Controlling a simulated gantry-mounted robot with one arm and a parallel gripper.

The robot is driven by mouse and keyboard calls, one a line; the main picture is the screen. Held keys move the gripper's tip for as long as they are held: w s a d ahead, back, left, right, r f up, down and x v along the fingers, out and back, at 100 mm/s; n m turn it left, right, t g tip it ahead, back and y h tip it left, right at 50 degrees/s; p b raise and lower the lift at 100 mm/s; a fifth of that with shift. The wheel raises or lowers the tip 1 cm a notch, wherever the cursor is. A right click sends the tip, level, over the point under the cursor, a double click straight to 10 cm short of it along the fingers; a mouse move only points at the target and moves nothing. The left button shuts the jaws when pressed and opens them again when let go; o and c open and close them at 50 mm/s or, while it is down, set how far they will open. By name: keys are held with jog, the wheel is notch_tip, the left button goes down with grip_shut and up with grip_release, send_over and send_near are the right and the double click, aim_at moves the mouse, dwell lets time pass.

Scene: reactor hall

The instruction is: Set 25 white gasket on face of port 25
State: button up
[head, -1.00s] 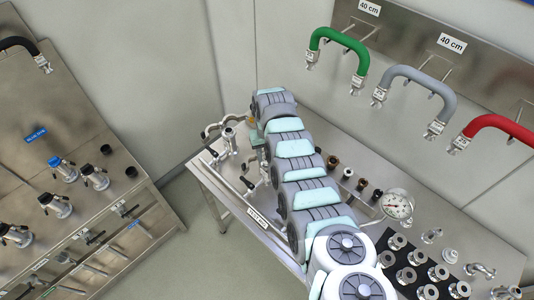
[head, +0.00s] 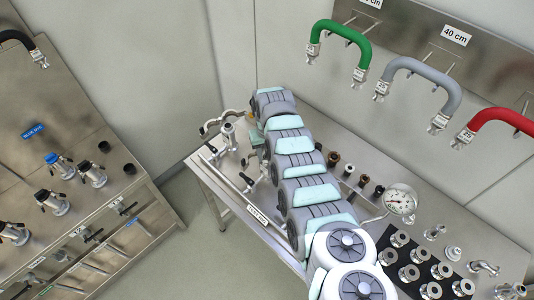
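My arm reaches over the test-rig bench (head: 262,235) to its far left end. My gripper (head: 256,140) is mostly hidden behind my own arm, beside metal pipework (head: 228,133) there. Its fingers do not show, so I cannot tell whether they hold anything. I cannot make out a white gasket in the head view. No port can be read as port 25. Several metal flanged fittings (head: 408,273) stand on a black mat (head: 425,262) at the bench's right part.
A pressure gauge (head: 400,201) and small dark fittings (head: 363,181) stand right of my arm. Green (head: 342,30), grey (head: 425,75) and red (head: 503,117) hoses hang on the back wall panel. A steel cabinet (head: 95,215) with valves stands at left, across a floor gap.

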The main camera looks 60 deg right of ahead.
jog(key=o, duration=1.4)
jog(key=shift+w+a+f, duration=0.1)
jog(key=shift+a+f, duration=0.05)
jog(key=shift+f, duration=0.15)
